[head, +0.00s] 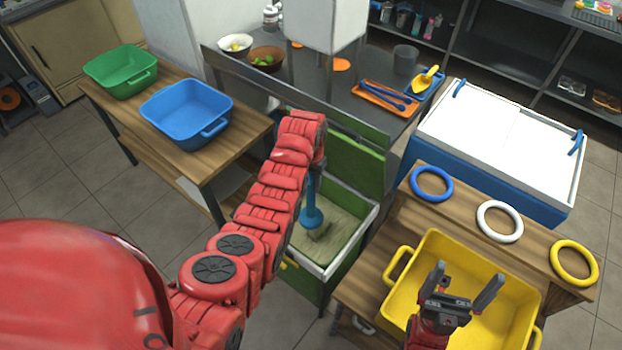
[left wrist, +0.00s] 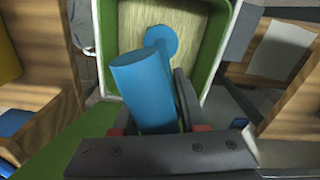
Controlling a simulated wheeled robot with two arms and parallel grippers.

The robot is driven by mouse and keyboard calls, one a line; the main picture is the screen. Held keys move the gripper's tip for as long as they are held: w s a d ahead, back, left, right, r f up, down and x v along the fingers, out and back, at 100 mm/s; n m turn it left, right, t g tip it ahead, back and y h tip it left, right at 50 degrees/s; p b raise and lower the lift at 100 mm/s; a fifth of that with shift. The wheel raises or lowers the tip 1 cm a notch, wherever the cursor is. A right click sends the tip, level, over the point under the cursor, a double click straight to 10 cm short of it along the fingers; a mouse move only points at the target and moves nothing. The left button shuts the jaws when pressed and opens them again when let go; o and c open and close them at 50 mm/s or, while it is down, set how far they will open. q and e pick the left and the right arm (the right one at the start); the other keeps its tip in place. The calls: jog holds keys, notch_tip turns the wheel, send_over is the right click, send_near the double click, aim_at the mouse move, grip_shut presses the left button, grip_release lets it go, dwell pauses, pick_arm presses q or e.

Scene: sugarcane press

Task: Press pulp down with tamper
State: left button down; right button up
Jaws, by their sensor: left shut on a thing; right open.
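The blue tamper (head: 311,213) stands roughly upright over the green-and-white press box (head: 363,235). Its thick handle (left wrist: 142,85) and round foot also show in the left wrist view. Pale, fibrous pulp (head: 345,212) lies in the box, with a small lump at the tamper's foot; the pulp also shows in the left wrist view (left wrist: 130,22). I cannot tell whether the foot touches it. My left gripper (left wrist: 160,108) is shut on the tamper's handle; in the head view my left arm mostly hides it. My right gripper (head: 462,291) is open and empty above the yellow tub.
The yellow tub (head: 398,268) sits on a wooden table with blue, white and yellow rings (head: 500,222) behind it. A green raised lid (head: 356,160) stands behind the box. Blue (head: 186,112) and green (head: 120,70) tubs stand on the left table. A white-topped blue chest (head: 500,140) is at right.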

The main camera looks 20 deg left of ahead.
aim_at(311, 193)
pick_arm(q)
jog(key=shift+f+b, duration=1.25)
jog(key=shift+f, duration=1.55)
